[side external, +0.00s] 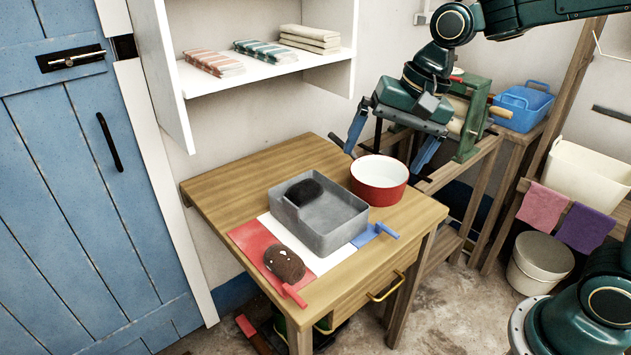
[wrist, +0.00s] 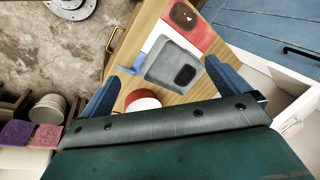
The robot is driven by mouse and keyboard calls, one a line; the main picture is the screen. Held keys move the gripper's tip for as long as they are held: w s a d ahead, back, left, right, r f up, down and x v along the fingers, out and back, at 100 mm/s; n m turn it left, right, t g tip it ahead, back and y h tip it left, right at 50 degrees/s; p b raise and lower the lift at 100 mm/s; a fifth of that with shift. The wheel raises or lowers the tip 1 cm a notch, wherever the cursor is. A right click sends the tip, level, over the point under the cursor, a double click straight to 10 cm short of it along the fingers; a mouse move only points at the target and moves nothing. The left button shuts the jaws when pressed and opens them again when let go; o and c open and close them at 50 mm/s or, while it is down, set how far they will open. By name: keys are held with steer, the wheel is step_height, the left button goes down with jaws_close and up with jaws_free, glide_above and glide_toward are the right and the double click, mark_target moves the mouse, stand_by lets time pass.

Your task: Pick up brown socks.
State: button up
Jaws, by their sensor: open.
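The brown socks (side external: 284,264), a rolled brown bundle with small white spots, lie on the red part of a flat mat (side external: 252,240) at the front left of the wooden table. In the wrist view the brown socks (wrist: 183,15) are at the top, far from my fingers. My gripper (side external: 383,160) is open and empty, above the back right of the table near the red and white bowl (side external: 379,182). In the wrist view its blue fingers (wrist: 162,72) are spread wide, with the bowl (wrist: 142,100) between them, partly hidden by my gripper.
A grey basin (side external: 334,230) holding a dark bundle (side external: 304,192) stands between the bowl and the brown socks. A red handle (side external: 294,295) and a blue handle (side external: 387,231) lie at the mat's edges. A white shelf (side external: 262,74) with folded cloths hangs behind the table.

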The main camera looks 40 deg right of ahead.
steer(key=w+a+f+m+g+y, duration=0.1)
steer(key=w+a+f+m+g, duration=0.1)
steer(key=w+a+f+m, duration=0.35)
steer(key=m+g+y, duration=0.1)
steer(key=m, duration=0.3)
glide_toward(287, 250)
steer(key=r, duration=0.1)
steer(key=shift+s+d+n, duration=0.15)
steer(key=shift+d+n, duration=0.1)
steer(key=shift+d, duration=0.1)
steer(key=x, duration=0.8)
steer(key=shift+s, duration=0.1)
steer(key=shift+a+f, duration=0.2)
steer(key=shift+x, duration=2.6)
steer(key=shift+a+r, duration=0.1)
